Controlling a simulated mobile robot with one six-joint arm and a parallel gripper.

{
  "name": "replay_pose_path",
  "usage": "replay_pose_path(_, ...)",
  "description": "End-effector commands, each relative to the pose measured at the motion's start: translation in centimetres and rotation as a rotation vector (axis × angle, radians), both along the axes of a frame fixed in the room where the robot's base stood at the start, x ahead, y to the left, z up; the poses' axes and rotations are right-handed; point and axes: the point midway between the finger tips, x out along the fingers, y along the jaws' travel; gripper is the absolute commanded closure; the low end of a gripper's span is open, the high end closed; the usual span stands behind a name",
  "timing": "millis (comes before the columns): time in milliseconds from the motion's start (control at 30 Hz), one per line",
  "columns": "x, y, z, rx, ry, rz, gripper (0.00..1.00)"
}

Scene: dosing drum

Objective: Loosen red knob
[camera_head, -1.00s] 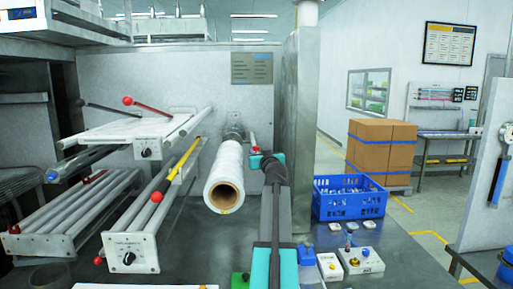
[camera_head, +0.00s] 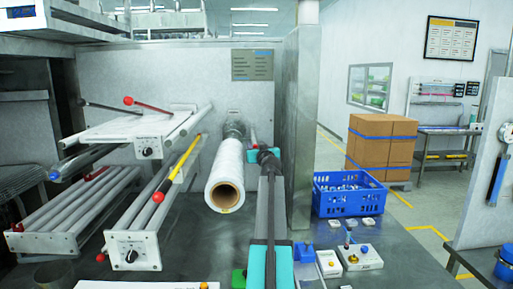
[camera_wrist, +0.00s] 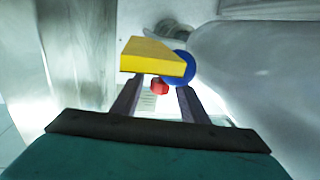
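A small red knob (camera_wrist: 160,86) shows in the wrist view between the two fingers of my gripper (camera_wrist: 157,91). The fingers stand apart, with a gap on both sides of the knob, and I cannot tell how far it lies beyond the tips. A yellow block (camera_wrist: 157,60) and a blue disc (camera_wrist: 181,67) sit just beyond it. In the head view, my gripper (camera_head: 262,152) is right of the white roll (camera_head: 226,172), near the back panel. A small red part (camera_head: 253,133) shows just beyond it, and my gripper partly hides that area.
Left are roller frames with red-ball levers (camera_head: 158,197) and a yellow rod (camera_head: 185,157). A metal post (camera_head: 303,130) stands close to the right of my arm. A blue crate (camera_head: 348,201) and small control boxes (camera_head: 360,257) lie farther right on the table.

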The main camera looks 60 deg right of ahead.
Motion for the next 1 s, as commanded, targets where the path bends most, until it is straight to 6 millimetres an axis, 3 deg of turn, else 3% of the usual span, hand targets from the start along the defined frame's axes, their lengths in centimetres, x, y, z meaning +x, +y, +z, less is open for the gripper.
replay_pose_path(67, -0.03, -0.01, -0.01, 0.0, 0.0, 0.0, 0.6)
replay_pose_path(300, -0.09, -0.04, -0.01, 0.0, 0.0, -0.001, 0.99)
replay_pose_path(1000, -0.25, -0.27, -0.35, -0.003, 0.0, 0.038, 1.0)
